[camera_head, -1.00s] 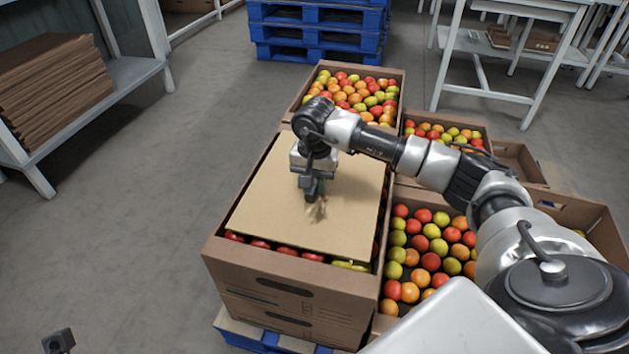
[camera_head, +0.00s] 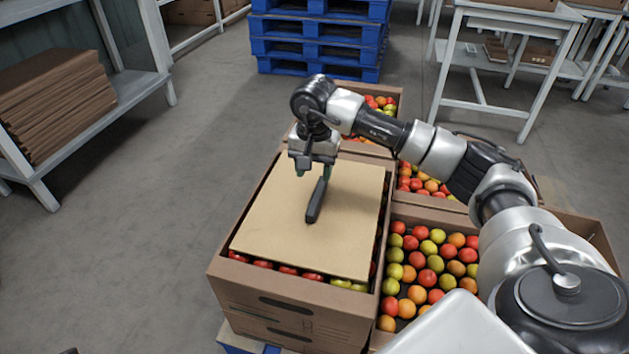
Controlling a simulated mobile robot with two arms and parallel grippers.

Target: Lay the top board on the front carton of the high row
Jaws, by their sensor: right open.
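The tan top board (camera_head: 270,215) lies over the tomatoes in the front carton of the high row (camera_head: 290,300). A strip of tomatoes shows between the board and the carton's front wall, and a thin gap shows along the right. A dark bar (camera_head: 316,202), looking like a handle, is on the middle of the board. My right gripper (camera_head: 312,174) is open over the board, by the bar's upper end; whether it touches the bar I cannot tell. My left gripper does not show; a dark sliver at the bottom left edge is too small to identify.
Behind stands another tomato carton (camera_head: 398,103), partly hidden by my right arm. Lower open tomato cartons (camera_head: 385,240) stand to the right. A shelf with stacked brown cardboard (camera_head: 60,100) is at left, blue pallets (camera_head: 320,45) at back. The floor at left is clear.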

